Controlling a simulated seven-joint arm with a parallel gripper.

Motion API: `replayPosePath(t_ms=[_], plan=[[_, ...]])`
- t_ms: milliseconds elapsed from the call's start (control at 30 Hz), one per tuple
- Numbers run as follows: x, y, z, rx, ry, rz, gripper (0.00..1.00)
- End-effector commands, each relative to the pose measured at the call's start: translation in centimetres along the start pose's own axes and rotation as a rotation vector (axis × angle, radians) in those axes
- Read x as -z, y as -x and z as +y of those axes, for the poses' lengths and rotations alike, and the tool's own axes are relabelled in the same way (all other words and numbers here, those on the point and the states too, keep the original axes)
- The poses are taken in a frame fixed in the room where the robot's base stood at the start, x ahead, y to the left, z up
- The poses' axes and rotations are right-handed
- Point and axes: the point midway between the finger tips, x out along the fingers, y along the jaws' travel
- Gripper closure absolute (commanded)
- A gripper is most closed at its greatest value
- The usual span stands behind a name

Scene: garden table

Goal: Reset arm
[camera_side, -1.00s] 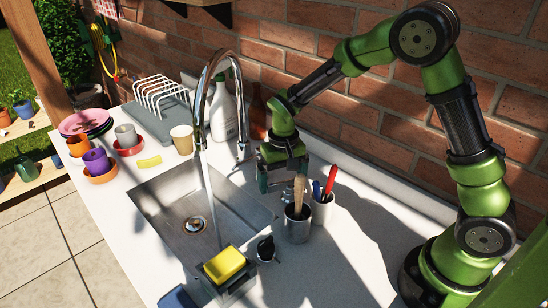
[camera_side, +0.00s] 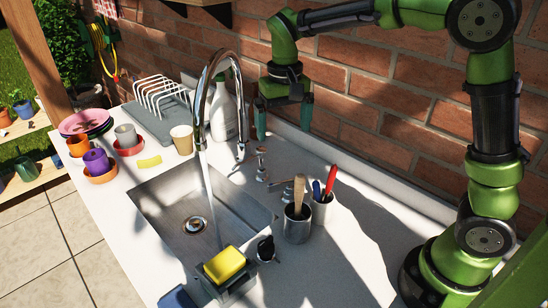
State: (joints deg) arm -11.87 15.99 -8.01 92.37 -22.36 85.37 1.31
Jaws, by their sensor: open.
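My gripper (camera_side: 284,117) hangs in the air in front of the brick wall, fingers pointing down. Its two green fingers are apart with nothing between them. It is above the back of the counter, behind and above the two metal cups. My green and black arm reaches to it from the right, with its elbow high at the top right. A dark bottle that stood near the faucet is mostly hidden behind the gripper.
The sink (camera_side: 165,217) has a tall faucet (camera_side: 205,95) with water running. A metal cup (camera_side: 297,225) holds wooden handles; another cup (camera_side: 322,208) holds red and blue pens. A yellow sponge (camera_side: 225,264) sits at the front. The dish rack (camera_side: 162,98) and several cups stand left. The right counter is clear.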

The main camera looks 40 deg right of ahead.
Motion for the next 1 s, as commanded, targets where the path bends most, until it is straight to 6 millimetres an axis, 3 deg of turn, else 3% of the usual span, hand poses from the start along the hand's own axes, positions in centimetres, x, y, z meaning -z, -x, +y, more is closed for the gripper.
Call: replayPosePath(t_ms=[200,567,667,1000], plan=[[0.0,1.1,0.0,0.000,0.000,0.001,0.00],[0.2,0.5,-0.1,0.007,0.017,0.016,0.00],[-1.0,-0.3,0.1,0.035,0.046,0.027,0.00],[-9.1,2.1,3.5,0.254,0.083,0.240,0.00]])
